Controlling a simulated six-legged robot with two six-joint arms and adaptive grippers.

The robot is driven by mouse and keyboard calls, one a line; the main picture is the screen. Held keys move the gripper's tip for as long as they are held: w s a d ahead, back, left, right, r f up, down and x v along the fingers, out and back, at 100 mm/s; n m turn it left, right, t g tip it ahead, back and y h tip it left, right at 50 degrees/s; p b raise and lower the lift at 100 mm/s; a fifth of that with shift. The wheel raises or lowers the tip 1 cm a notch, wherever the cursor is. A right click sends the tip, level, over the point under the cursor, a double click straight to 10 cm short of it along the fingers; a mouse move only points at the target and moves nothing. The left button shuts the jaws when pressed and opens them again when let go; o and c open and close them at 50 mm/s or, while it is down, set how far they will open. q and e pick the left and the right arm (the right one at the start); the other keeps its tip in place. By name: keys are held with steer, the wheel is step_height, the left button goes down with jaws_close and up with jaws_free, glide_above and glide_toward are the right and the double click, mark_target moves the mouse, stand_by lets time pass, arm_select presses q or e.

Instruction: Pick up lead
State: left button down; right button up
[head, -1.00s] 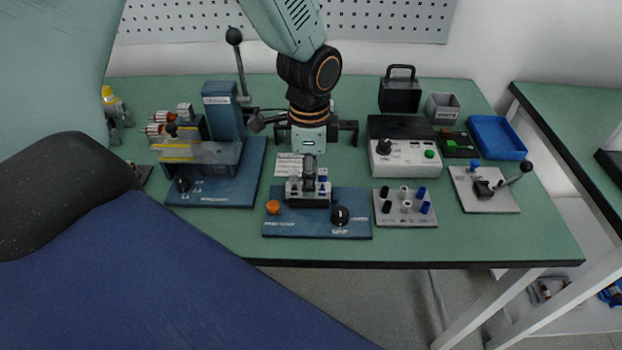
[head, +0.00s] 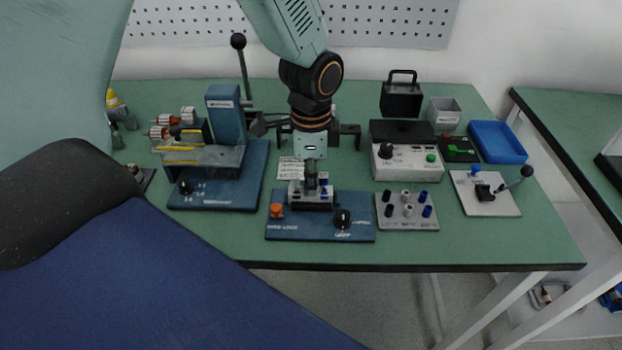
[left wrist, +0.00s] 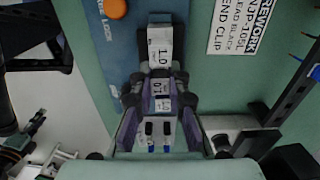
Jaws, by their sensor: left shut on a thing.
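My left gripper (head: 311,180) points down over the small blue fixture (head: 258,230) in the middle of the table. In the left wrist view its purple-padded fingers (left wrist: 160,100) are shut on a small piece with white labels (left wrist: 162,88). Black and blue ends show between the fingers. This piece may be the lead, but its outline is partly hidden by the fingers. A white-labelled block (left wrist: 160,42) stands just beyond it, and I cannot tell whether the two touch. My right gripper is not in view.
A blue press with a lever (head: 226,118) stands left of the fixture. To the right are a grey control box (head: 405,170), a plate of terminals (head: 405,225) and a lever plate (head: 490,205). A blue tray (head: 497,127) lies behind. The front table strip is clear.

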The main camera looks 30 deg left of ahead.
arm_select(q)
steer(key=shift+w+r, duration=0.1)
steer(key=shift+r, duration=0.1)
step_height(320, 180, up, 9)
steer(key=shift+f+p, duration=0.15)
steer(key=shift+p, duration=0.9)
steer(key=shift+r, duration=0.4)
